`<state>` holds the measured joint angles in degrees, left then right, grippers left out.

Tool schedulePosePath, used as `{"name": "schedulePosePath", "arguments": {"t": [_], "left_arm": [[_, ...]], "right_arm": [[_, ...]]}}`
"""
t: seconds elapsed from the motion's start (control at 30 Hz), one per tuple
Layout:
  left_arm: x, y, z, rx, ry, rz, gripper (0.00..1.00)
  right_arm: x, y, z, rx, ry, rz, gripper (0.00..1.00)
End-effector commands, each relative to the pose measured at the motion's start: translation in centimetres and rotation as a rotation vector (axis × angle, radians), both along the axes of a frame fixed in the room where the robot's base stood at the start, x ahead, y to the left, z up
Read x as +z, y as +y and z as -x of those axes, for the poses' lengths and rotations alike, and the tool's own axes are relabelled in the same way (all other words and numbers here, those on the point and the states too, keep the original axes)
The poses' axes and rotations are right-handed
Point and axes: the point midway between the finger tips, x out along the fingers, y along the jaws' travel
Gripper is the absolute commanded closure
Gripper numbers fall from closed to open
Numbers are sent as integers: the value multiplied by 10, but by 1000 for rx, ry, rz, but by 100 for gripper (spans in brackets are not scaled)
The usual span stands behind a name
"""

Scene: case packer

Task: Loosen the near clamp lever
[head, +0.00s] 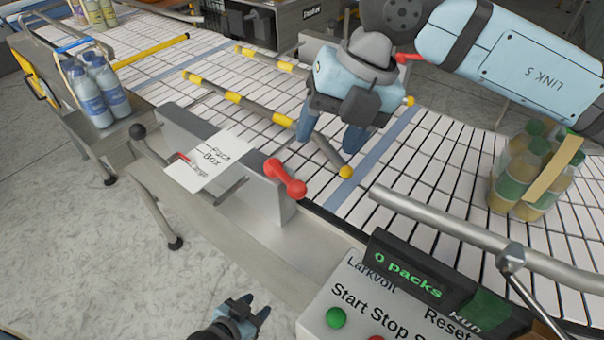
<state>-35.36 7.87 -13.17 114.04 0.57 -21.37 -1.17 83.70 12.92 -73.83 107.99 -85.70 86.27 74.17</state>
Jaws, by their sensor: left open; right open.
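A red lever (285,178) with rounded ends sits on the near side wall of the conveyor, by the grey block; I take it as the near clamp lever. A second red knob (405,57) shows across the conveyor, partly hidden behind my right arm. My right gripper (329,138) is open above the conveyor, pointing down, up and to the right of the near lever in the picture. A gap separates them. My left gripper (256,307) is open and low at the bottom edge, well below the lever in the picture. Neither gripper holds anything.
Yellow-banded guide rails (240,100) lie over the white slatted conveyor (420,165). A Pack Box card (211,161) and a black-knobbed crank (138,131) are left of the lever. A control panel (345,295) stands at lower right. Bottle packs stand at left (97,90) and right (530,170).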

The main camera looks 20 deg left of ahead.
Motion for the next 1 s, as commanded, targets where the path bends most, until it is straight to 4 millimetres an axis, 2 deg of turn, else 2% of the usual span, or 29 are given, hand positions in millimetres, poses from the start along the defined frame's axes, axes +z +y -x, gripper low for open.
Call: {"name": "schedulePosePath", "arguments": {"t": [0.3,0.5,0.7,1.0], "left_arm": [[18,2,3,5,0,-3,57],[26,6,1,12,-4,-8,57],[29,6,1,14,-5,-7,57],[28,6,1,14,-5,-7,57]], "right_arm": [[-60,22,10,3,4,2,43],[-93,33,13,1,2,0,43],[-109,39,15,1,0,-1,43],[-112,39,15,1,-1,-1,43]]}}
